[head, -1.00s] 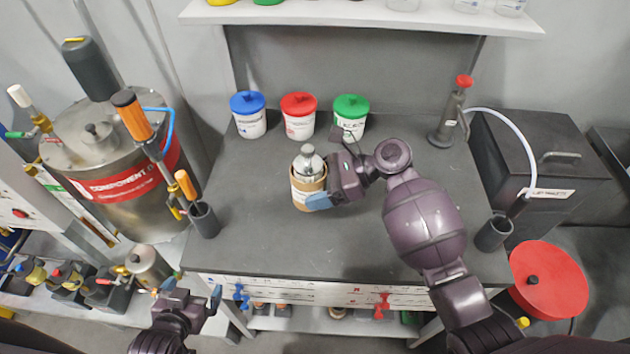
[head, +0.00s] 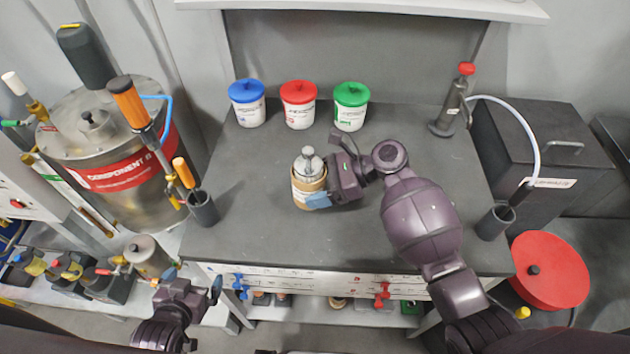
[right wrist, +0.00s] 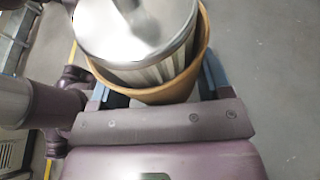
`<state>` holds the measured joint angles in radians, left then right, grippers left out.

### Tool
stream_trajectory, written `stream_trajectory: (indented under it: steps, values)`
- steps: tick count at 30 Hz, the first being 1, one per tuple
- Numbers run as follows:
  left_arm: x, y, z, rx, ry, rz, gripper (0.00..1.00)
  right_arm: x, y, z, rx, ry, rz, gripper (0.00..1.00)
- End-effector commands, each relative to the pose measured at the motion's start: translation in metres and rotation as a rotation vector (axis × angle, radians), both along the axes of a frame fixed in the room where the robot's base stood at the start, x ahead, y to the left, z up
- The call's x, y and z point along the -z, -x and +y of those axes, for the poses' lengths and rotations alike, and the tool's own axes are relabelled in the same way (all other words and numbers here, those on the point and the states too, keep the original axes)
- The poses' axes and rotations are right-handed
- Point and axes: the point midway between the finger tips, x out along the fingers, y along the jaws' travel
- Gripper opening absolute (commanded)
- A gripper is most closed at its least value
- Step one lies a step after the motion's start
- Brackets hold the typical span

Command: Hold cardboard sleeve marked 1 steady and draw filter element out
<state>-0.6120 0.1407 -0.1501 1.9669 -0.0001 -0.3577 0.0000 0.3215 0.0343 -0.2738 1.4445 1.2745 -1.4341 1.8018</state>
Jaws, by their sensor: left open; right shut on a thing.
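The cardboard sleeve (head: 304,197) stands upright on the grey bench top, brown with a white label; I cannot read its number. The filter element (head: 308,167) sits inside it, its metal cap and knob rising above the rim. In the right wrist view the filter element (right wrist: 140,40) has a shiny cap and pale pleats, inside the sleeve's brown wall (right wrist: 178,92). My right gripper (head: 318,193) is shut on the sleeve from the right side, its blue fingers on either side of the wall. My left gripper (head: 193,285) is open and empty, low in front of the bench's left end.
Blue-lidded (head: 247,108), red-lidded (head: 298,110) and green-lidded (head: 350,110) tubs stand behind the sleeve. A steel tank (head: 120,165) and a dark cup (head: 203,208) are at left. A red-topped pump (head: 452,105) stands at back right. The bench left of the sleeve is clear.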

Motion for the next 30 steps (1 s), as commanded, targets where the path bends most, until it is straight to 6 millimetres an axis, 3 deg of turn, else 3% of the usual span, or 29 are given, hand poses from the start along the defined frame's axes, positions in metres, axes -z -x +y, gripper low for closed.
stream_trajectory:
  steps: [30]
  values:
    - [0.015,0.0,0.0,0.0,0.0,0.0,1.0,0.041,0.0,0.0,0.0,-0.001,0.0,0.49]
